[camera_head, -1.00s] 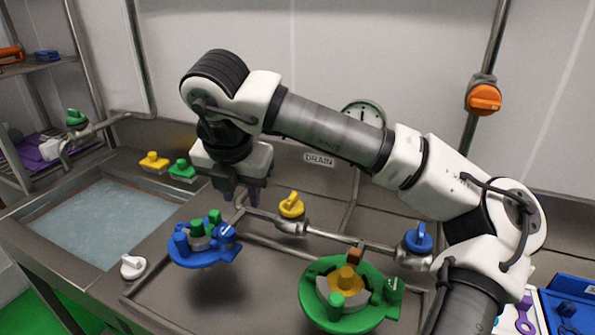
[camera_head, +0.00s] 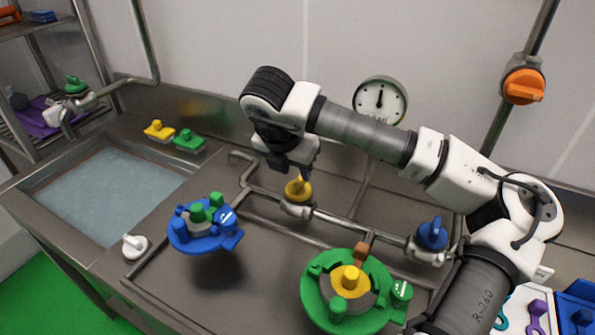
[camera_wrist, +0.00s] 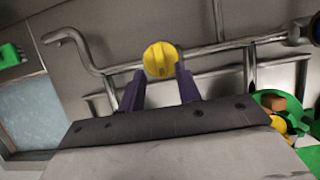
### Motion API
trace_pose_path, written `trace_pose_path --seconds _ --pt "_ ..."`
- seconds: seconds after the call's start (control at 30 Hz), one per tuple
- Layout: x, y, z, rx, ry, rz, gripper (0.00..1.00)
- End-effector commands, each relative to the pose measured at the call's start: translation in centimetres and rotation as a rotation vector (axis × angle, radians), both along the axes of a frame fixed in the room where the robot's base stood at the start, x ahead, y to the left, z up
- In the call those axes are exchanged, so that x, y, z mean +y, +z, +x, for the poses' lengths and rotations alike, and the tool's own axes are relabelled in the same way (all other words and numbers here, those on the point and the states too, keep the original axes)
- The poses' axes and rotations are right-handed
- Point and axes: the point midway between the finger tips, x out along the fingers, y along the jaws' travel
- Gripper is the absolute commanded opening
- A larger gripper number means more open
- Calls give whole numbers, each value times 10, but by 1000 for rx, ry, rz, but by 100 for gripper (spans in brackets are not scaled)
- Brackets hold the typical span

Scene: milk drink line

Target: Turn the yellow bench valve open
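The yellow bench valve (camera_head: 297,191) is a round knob with a raised grip on a metal pipe at the back of the bench. In the wrist view the yellow knob (camera_wrist: 160,60) sits between and just past my two dark fingertips, its ridge running roughly up and down the picture. My gripper (camera_wrist: 161,76) is open, with a finger on each side of the knob. In the head view my gripper (camera_head: 298,168) is right above the valve, pointing down. I cannot tell whether the fingers touch the knob.
A blue valve (camera_head: 432,236) is on the same pipe to the right. A blue fixture (camera_head: 204,226) and a green fixture (camera_head: 345,318) stand in front. A water-filled sink (camera_head: 105,190) is left. A gauge (camera_head: 380,101) and an orange valve (camera_head: 524,86) are behind.

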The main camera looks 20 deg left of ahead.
Motion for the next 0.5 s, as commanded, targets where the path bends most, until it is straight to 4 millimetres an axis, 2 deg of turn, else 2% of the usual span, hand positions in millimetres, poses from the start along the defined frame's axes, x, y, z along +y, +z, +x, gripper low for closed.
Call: trace_pose_path --seconds 0.2,0.5 --pt "-2 -28 11 2 0 1 34" --pt "-3 -38 15 -1 1 -1 34"
